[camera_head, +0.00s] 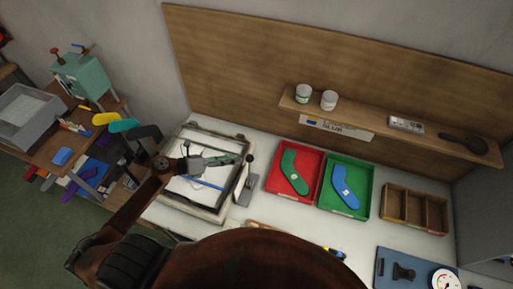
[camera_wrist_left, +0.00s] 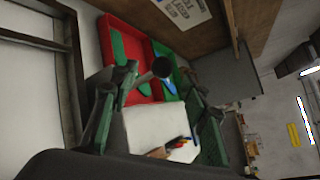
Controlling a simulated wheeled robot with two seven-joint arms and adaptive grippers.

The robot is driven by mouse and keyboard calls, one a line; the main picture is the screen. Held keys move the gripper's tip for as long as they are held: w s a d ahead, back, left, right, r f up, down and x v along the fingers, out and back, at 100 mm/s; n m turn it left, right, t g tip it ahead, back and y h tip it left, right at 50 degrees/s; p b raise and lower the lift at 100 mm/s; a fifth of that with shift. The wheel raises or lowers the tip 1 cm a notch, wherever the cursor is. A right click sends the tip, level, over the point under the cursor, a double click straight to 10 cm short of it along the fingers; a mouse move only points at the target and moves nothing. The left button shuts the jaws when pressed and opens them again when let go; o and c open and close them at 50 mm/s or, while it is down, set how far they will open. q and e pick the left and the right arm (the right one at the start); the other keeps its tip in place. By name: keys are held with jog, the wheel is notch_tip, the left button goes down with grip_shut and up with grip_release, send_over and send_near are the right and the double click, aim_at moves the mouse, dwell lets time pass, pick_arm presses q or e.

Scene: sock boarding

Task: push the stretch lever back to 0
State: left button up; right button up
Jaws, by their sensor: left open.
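The stretch lever (camera_head: 250,158) has a round black knob on a thin stalk, by a grey upright plate (camera_head: 248,188) at the right side of the pale frame. Its knob also shows in the left wrist view (camera_wrist_left: 162,67), seen in the gap between my fingers. My left gripper (camera_head: 236,158) reaches over the frame from the left, with its green fingers open and pointing toward the knob. I cannot tell whether a finger touches it. No scale or 0 mark is readable. My right gripper is not in view.
The pale frame (camera_head: 170,197) lies under my left gripper. A red tray (camera_head: 311,160) with a green sock shape and a green tray (camera_head: 366,180) with a blue one stand to the right. A wooden divided box (camera_head: 415,208) is farther right. A shelf (camera_head: 400,133) runs behind.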

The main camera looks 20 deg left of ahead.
aim_at(250, 157)
pick_arm(q)
jog(key=x, duration=0.2)
jog(key=p+x, duration=0.1)
jog(key=x, duration=0.1)
jog(key=shift+d+r, duration=0.1)
jog(key=shift+d, duration=0.35)
jog(key=shift+x, duration=1.15)
jog(key=shift+w+d+f+p, duration=0.25)
jog(key=shift+w+d+p, duration=0.05)
jog(key=shift+d, duration=0.05)
jog(key=c, duration=1.1)
grip_shut()
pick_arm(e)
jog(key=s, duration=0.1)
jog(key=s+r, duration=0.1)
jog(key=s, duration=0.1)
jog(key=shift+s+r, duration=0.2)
pick_arm(q)
jog(key=shift+a, duration=0.1)
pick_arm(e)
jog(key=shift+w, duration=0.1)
